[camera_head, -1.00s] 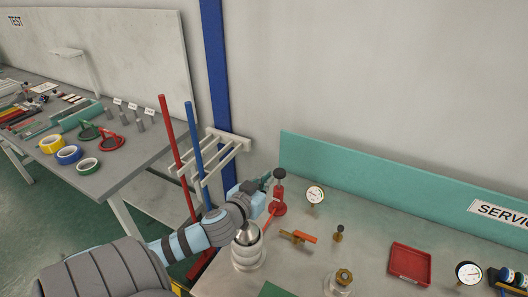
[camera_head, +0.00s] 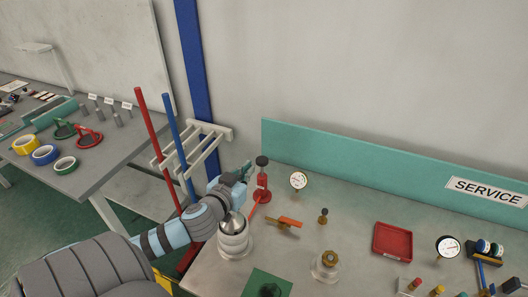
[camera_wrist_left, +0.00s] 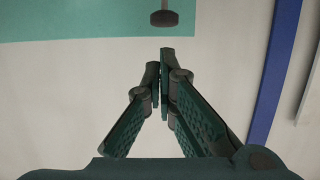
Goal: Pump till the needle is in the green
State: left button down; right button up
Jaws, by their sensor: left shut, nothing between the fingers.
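A red hand pump (camera_head: 262,186) with a black knob (camera_head: 262,160) on top stands at the back left of the service bench. My left gripper (camera_head: 247,168) is close to the left of the knob. In the left wrist view the fingers (camera_wrist_left: 161,55) are shut and empty, and the black knob (camera_wrist_left: 164,18) lies beyond their tips, apart from them. A round white gauge (camera_head: 299,181) stands right of the pump; its needle is too small to read. A second gauge (camera_head: 448,246) stands at the right. My right gripper is not in view.
An orange-handled valve (camera_head: 288,222), a brass knob fitting (camera_head: 329,262) and a red tray (camera_head: 393,241) sit on the bench. A steel dome-topped canister (camera_head: 234,236) stands below my left wrist. A rack with red and blue rods (camera_head: 180,150) is at the left.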

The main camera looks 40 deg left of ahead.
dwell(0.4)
pick_arm(q)
jog(key=r, duration=0.2)
jog(key=r+p, duration=0.1)
jog(key=r, duration=0.1)
jog(key=shift+s+r, duration=0.2)
jog(key=shift+r, duration=0.1)
send_over(261, 163)
notch_tip(261, 163, down, 2)
jog(key=f, duration=0.1)
notch_tip(261, 163, down, 2)
jog(key=shift+f+b, duration=0.2)
jog(key=shift+b, duration=0.3)
jog(key=shift+s+f, duration=0.15)
jog(key=shift+f, duration=0.4)
